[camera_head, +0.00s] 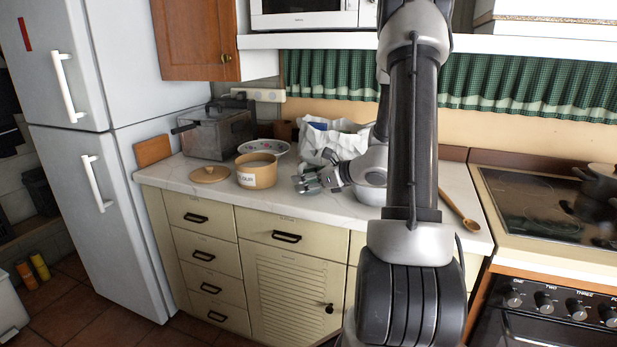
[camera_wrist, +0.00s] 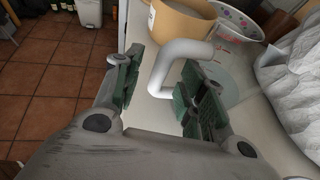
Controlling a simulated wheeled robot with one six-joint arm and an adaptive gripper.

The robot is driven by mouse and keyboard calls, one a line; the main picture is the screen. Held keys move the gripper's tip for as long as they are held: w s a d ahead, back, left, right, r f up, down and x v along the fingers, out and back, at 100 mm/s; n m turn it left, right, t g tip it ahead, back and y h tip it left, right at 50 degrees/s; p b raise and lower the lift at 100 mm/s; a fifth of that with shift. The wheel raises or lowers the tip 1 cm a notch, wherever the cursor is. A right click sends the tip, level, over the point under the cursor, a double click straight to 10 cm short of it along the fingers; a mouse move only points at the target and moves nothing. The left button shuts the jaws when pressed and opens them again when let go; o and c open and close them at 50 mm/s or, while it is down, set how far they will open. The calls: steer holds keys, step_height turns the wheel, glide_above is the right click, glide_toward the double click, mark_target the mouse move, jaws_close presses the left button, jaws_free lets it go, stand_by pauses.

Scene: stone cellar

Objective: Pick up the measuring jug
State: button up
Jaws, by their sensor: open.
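The measuring jug (camera_wrist: 236,80) shows in the wrist view as a clear vessel with red markings and a thick white handle (camera_wrist: 163,72). It stands on the counter beside the flour pot. My gripper (camera_wrist: 158,88) is open, with one green-padded finger on each side of the handle. I cannot tell whether either finger touches it. In the head view my gripper (camera_head: 321,180) is low over the counter, in front of the white bag. I cannot make out the jug clearly there.
The flour pot (camera_head: 257,171) and its wooden lid (camera_head: 209,174) are to the left. A patterned bowl (camera_head: 264,146) and a crumpled white bag (camera_head: 330,143) stand behind. A wooden spoon (camera_head: 459,211) lies to the right, near the hob (camera_head: 545,205). The counter's front edge is close.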

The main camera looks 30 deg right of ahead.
steer(key=shift+w+a+f, duration=0.2)
steer(key=shift+w+a, duration=0.05)
steer(key=shift+w, duration=0.2)
steer(key=shift+c, duration=0.5)
jaws_close()
steer(key=shift+r, duration=0.1)
step_height(320, 180, up, 10)
steer(key=c, duration=0.7)
jaws_free()
steer(key=shift+c, duration=0.2)
